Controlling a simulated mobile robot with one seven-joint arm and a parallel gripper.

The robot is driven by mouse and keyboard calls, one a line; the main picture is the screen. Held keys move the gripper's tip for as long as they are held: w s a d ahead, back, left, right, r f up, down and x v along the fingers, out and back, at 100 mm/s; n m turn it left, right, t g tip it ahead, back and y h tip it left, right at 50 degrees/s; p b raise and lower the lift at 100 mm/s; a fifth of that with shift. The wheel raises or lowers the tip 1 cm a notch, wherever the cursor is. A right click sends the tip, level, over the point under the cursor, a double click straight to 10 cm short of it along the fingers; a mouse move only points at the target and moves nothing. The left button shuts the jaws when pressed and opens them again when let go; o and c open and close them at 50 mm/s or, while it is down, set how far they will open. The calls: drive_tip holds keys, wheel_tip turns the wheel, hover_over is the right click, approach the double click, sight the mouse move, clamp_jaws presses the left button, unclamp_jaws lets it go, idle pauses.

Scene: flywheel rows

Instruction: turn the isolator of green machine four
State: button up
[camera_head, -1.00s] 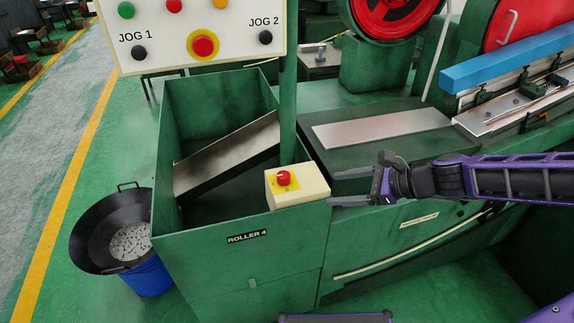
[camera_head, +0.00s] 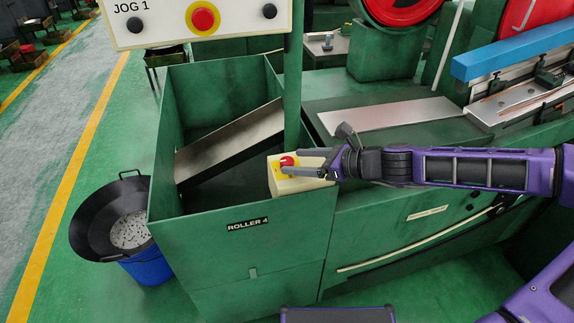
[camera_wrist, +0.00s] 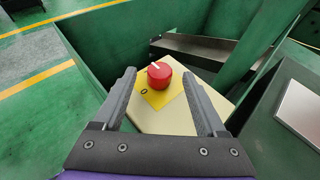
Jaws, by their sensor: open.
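The isolator is a red knob (camera_head: 288,160) on a yellow plate, fixed to a cream box (camera_head: 284,185) at the corner of the green machine labelled ROLLER 4 (camera_head: 248,223). In the wrist view the red knob (camera_wrist: 159,74) has a white pointer mark toward the upper left, and a 0 shows on the yellow plate (camera_wrist: 158,97). My gripper (camera_head: 290,161) is at the box, its fingers reaching left over it. In the wrist view my gripper (camera_wrist: 164,88) is open, one finger on each side of the knob, with gaps between; contact does not show.
A green post (camera_head: 293,90) rises behind the box to a jog panel (camera_head: 200,18) with buttons. A sloping metal chute (camera_head: 230,143) lies inside the open green bin. A black pan (camera_head: 105,222) over a blue bucket (camera_head: 148,266) stands at left on clear floor.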

sight(289, 161)
drive_tip(key=shift+b+x, duration=0.3)
drive_tip(key=shift+x, duration=1.6)
clamp_jaws()
